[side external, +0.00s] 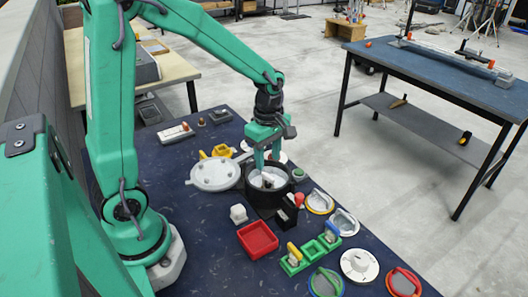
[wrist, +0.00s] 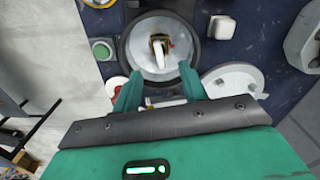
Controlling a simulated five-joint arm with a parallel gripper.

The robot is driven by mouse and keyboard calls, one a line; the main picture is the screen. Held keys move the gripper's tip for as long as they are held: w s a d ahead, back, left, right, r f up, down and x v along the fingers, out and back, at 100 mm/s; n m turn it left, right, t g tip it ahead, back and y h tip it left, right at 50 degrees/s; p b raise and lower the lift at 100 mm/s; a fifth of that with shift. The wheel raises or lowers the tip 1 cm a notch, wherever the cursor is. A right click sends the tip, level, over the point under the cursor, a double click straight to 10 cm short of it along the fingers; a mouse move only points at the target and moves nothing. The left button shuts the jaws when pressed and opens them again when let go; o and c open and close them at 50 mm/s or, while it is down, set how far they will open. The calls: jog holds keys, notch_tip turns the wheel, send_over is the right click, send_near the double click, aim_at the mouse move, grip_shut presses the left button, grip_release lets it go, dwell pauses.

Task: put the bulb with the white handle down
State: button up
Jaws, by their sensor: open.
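The white handle (side external: 267,179) stands inside a round black container (side external: 262,203) on the dark blue table. In the wrist view the white handle (wrist: 158,46) rises from the middle of a silvery disc-shaped interior, inside the container's black rim (wrist: 121,45). Whether it is the bulb's handle, and any bulb below it, I cannot tell. My gripper (side external: 268,160) points down just above the container. In the wrist view my gripper (wrist: 160,72) is open, with its two fingers apart and nothing between them; the handle lies beyond the fingertips.
A grey lid (side external: 215,174) lies left of the container. A white cube (side external: 238,214), a red tray (side external: 258,240) and a green holder (side external: 309,255) with yellow and blue handles stand in front. Several round dials, including a white one (side external: 361,265), lie right. A green button (wrist: 103,48) is beside the container.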

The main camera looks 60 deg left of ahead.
aim_at(268, 176)
jog(key=shift+f, duration=3.9)
grip_shut()
